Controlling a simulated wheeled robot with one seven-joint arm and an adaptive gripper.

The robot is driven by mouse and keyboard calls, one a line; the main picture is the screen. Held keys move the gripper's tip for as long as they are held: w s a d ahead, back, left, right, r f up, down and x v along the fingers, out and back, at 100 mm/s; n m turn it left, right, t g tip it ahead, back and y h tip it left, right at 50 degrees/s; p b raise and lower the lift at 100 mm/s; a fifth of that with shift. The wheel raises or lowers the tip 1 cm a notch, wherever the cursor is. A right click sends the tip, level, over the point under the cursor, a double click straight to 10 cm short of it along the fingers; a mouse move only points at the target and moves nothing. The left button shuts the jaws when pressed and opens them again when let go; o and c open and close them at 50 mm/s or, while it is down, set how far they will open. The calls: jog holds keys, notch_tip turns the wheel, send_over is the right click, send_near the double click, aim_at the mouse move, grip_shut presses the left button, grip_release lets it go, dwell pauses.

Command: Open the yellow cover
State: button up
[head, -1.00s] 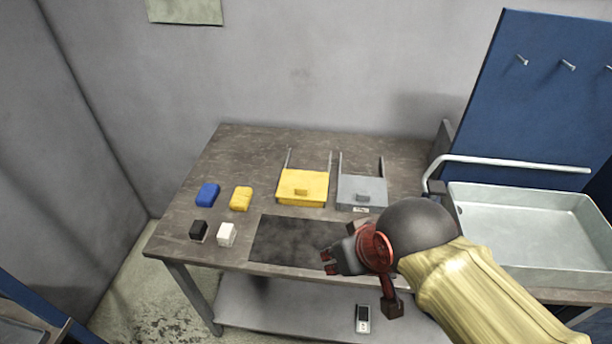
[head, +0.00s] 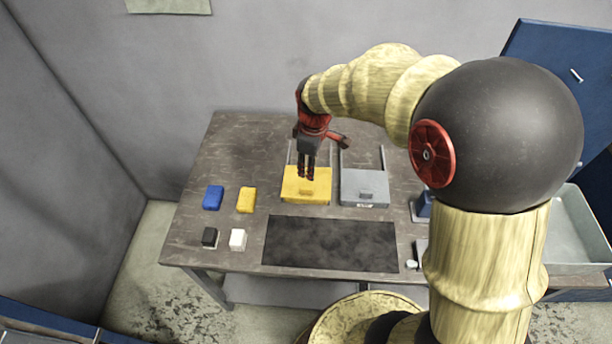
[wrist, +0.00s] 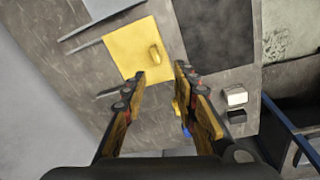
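The yellow cover (head: 306,190) lies flat at the back middle of the workbench, with a small yellow handle (head: 307,192) on top and two thin rails behind it. The cover also shows in the wrist view (wrist: 135,50), with its handle (wrist: 155,54) near one edge. My gripper (head: 306,176) points down over the rear part of the cover in the head view. In the wrist view its two fingers (wrist: 160,76) are apart with nothing between them. The height of the fingertips above the cover is hard to tell.
A grey cover (head: 365,188) sits just right of the yellow one. Blue (head: 213,198) and yellow (head: 246,200) blocks, a black cube (head: 210,237) and a white cube (head: 238,239) stand to the left. A dark mat (head: 330,243) lies in front. A metal tray (head: 580,240) is at right.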

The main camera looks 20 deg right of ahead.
aim_at(306, 188)
jog(key=w+f+n+p, duration=0.1)
jog(key=f, duration=0.1)
jog(key=w+f+n+g+p, duration=0.1)
jog(key=f, duration=0.2)
jog(key=w+f+n+p, duration=0.1)
jog(key=f, duration=0.1)
jog(key=shift+w+f, duration=0.15)
jog(key=shift+w, duration=0.1)
jog(key=shift+n, duration=0.3)
notch_tip(306, 188, down, 8)
jog(key=shift+f, duration=0.1)
grip_shut()
dwell(0.5)
